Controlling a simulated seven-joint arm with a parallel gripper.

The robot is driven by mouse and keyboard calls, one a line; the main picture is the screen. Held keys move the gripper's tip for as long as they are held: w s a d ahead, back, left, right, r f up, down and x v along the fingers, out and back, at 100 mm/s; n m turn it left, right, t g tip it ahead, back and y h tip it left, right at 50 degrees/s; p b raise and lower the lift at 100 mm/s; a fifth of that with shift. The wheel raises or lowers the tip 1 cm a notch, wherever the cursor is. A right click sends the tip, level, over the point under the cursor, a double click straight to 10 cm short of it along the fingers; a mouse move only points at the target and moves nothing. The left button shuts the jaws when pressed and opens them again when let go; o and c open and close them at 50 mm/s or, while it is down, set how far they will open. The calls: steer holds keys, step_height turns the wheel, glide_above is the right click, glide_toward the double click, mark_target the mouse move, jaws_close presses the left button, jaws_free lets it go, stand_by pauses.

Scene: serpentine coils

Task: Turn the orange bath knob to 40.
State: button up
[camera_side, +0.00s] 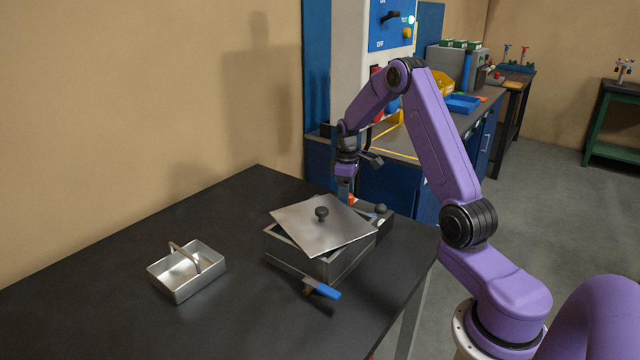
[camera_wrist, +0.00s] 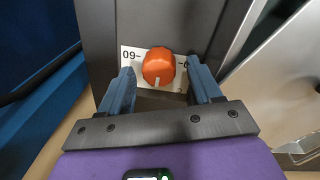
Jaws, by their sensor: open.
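The orange knob (camera_wrist: 158,67) sits on a white dial plate (camera_wrist: 126,56) on a dark housing. Its white pointer mark faces the lower edge of the wrist view, slightly left. A printed mark reading "09-" in this view shows left of the knob; another at right is partly hidden. My gripper (camera_wrist: 160,74) is open, one blue finger on each side of the knob, with gaps visible between. In the side view my gripper (camera_side: 346,190) points down at the bath's far side, and a bit of the orange knob (camera_side: 351,199) shows beside it. Finger depth around the knob is unclear.
The metal bath (camera_side: 318,264) carries a skewed lid (camera_side: 305,232) with a black knob. A blue-handled lever (camera_side: 325,291) sticks out in front. A metal basket (camera_side: 187,282) stands left on the black table (camera_side: 90,300). A blue cabinet stands behind.

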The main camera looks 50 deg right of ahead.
steer(key=n, duration=0.6)
steer(key=shift+s, duration=0.1)
steer(key=n, duration=0.4)
steer(key=shift+n, duration=0.4)
step_height(320, 180, up, 17)
steer(key=s+a, duration=0.4)
steer(key=a, duration=0.8)
steer(key=s+a+f, duration=0.1)
steer(key=s+a, duration=0.3)
steer(key=a, duration=0.8)
steer(key=shift+s+a+m+y, duration=0.2)
steer(key=shift+m+y, duration=0.1)
steer(key=shift+m, duration=0.1)
